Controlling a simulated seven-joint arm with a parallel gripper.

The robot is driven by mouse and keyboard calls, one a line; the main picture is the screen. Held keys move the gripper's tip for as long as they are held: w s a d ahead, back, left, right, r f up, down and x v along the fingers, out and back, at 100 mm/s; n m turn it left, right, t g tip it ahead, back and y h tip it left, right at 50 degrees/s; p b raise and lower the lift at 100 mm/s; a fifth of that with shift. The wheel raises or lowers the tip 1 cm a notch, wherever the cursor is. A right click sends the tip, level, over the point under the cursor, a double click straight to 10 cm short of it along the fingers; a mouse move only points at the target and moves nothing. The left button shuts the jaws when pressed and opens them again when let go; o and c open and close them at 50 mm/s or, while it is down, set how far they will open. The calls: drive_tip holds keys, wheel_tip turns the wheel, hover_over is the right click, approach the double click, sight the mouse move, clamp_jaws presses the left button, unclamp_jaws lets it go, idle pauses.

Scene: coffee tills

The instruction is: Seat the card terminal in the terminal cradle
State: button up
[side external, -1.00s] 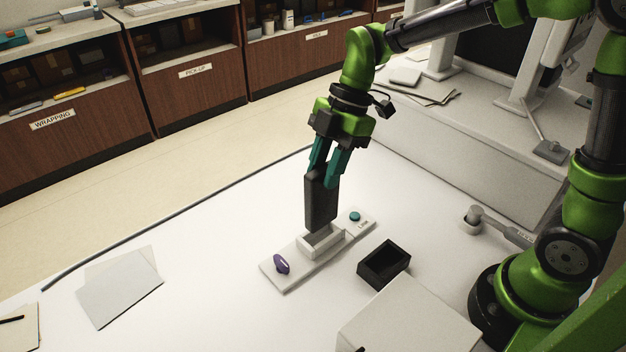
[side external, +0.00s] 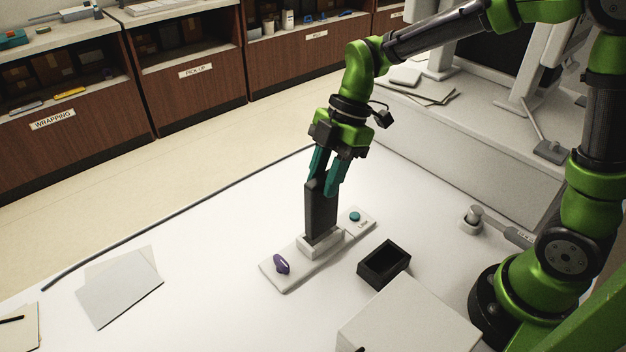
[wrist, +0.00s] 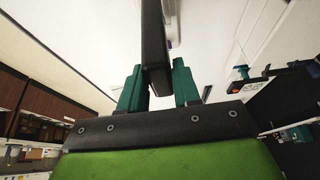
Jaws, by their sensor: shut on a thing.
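The card terminal (side external: 320,212) is a dark, flat, upright block. My gripper (side external: 324,183) has teal fingers shut on its upper end. The terminal cradle (side external: 334,244) is a pale raised socket on a long light-grey base. The terminal's lower end is inside the cradle's opening, where the walls hide it, so I cannot tell how deep it sits. It looks close to upright. In the wrist view the terminal (wrist: 154,45) runs up between the two teal fingers; the cradle is mostly hidden behind it.
The base carries a purple oval piece (side external: 281,264) and a teal button (side external: 355,216). A black open box (side external: 384,265) stands close to the right. A large white box (side external: 408,322) is in front. Paper sheets (side external: 120,286) lie left; the table between is clear.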

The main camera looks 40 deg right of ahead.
drive_tip(key=shift+f, duration=1.9)
drive_tip(key=o, duration=1.1)
drive_tip(key=shift+o, duration=0.2)
